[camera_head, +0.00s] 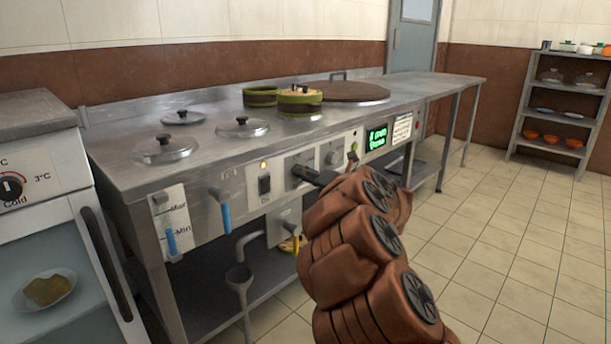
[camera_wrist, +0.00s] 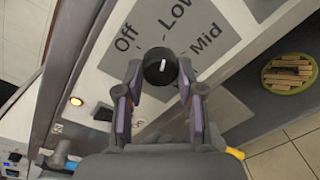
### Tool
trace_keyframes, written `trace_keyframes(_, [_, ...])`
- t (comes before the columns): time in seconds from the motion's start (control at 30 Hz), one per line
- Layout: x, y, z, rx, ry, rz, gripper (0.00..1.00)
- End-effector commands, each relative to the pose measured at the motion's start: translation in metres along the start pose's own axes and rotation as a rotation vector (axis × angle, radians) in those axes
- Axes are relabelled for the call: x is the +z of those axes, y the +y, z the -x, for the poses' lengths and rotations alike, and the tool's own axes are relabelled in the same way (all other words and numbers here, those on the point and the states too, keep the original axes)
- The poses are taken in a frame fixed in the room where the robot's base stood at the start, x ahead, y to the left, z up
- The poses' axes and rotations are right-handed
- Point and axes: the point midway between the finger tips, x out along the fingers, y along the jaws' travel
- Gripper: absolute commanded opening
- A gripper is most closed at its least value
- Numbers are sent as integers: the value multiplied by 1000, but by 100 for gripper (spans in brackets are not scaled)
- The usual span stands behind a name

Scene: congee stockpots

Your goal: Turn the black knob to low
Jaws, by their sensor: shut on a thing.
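The black knob (camera_wrist: 158,69) is round with a white mark and sits on a grey plate (camera_wrist: 208,32) printed Off, Low and Mid. Its mark points up and slightly right, roughly toward Low. My gripper (camera_wrist: 160,82) is shut on the knob, one finger on each side. In the head view my gripper (camera_head: 306,173) reaches the stove front (camera_head: 232,200) at that plate (camera_head: 293,160). The knob is mostly hidden there by the gripper.
A lit lamp (camera_head: 263,165) and black switch (camera_head: 264,185) are left of the plate. Another knob (camera_head: 333,158) and a green display (camera_head: 377,138) are to its right. Tiled floor (camera_head: 480,250) is clear.

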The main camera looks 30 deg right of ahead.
Motion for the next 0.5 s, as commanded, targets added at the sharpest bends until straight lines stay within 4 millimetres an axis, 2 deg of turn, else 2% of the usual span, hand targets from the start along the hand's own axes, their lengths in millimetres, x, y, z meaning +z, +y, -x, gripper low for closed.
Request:
trace_keyframes(0.27, [-1,0,-1,1,2,0,3])
trace_keyframes(0.3, [-1,0,-1,1,2,0,40])
trace_keyframes(0.5, [-1,0,0,1,1,-1,60])
